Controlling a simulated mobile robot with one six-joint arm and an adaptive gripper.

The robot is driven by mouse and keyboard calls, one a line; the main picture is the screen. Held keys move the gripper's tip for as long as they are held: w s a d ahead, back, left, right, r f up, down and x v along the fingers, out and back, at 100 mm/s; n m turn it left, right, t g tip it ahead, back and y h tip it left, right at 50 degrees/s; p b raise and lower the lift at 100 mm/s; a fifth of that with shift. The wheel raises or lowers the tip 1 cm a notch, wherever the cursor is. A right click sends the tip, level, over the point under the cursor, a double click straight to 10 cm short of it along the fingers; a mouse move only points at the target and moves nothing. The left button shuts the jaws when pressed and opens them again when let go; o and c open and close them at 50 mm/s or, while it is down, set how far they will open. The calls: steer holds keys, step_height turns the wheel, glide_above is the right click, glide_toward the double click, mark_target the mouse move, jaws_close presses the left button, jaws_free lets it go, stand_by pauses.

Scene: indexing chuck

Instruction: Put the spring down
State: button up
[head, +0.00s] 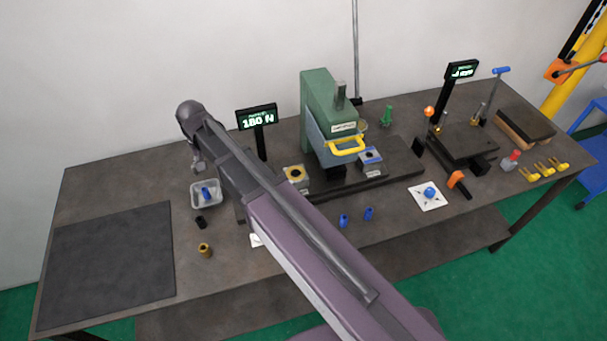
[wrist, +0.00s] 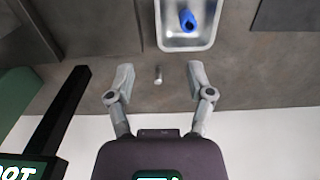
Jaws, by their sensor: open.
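My gripper (wrist: 158,78) is open, its two fingers spread wide apart in the wrist view. A small silver cylinder, which looks like the spring (wrist: 158,76), shows between the fingertips, touching neither finger. It seems to be on the grey table top, beside the metal tray (wrist: 166,42) and outside it. In the head view my gripper (head: 198,164) hangs over the back left of the table, behind the tray (head: 193,203). The spring cannot be made out there.
A blue part (wrist: 188,20) lies in the tray. A black ring (head: 201,222) and a brass bushing (head: 205,250) stand in front of it. A green press (head: 322,105) and a display (head: 257,118) stand to the right. The dark mat (head: 108,265) at left is clear.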

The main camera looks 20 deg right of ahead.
steer(key=s+d, duration=0.4)
steer(key=d, duration=0.5)
steer(key=s+d, duration=0.4)
steer(key=d, duration=0.5)
steer(key=s+d, duration=0.4)
steer(key=d, duration=0.5)
steer(key=shift+s+d+m, duration=0.2)
steer(key=shift+d+m, duration=0.1)
steer(key=shift+f+b, duration=1.05)
